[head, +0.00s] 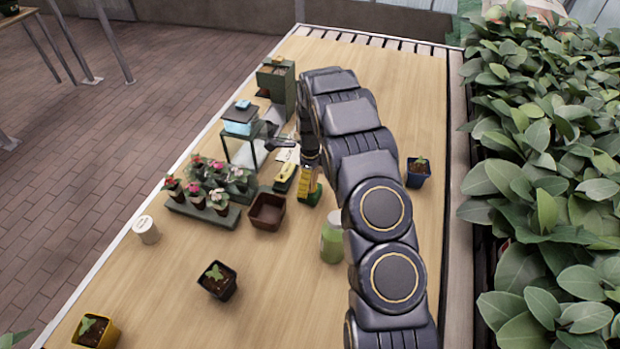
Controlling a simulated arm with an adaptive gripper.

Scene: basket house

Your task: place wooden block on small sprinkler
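My gripper (311,160) is dark and small in the head view, at the end of my arm left of the arm's thick links. It hangs just above a small yellow and green object (308,192). I cannot tell whether its fingers are open or shut, or whether they touch that object. I cannot clearly pick out the wooden block or the small sprinkler. A yellow item on a dark base (286,173) lies just left of the gripper. My arm hides part of the table.
A brown square pot (267,211), a flower tray (205,215), a green bottle (332,240), a white cup (146,230) and a blue-topped stand (242,120) are nearby. A green box (277,88) stands behind. Seedling pots (217,281) are scattered about. The front middle is fairly clear.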

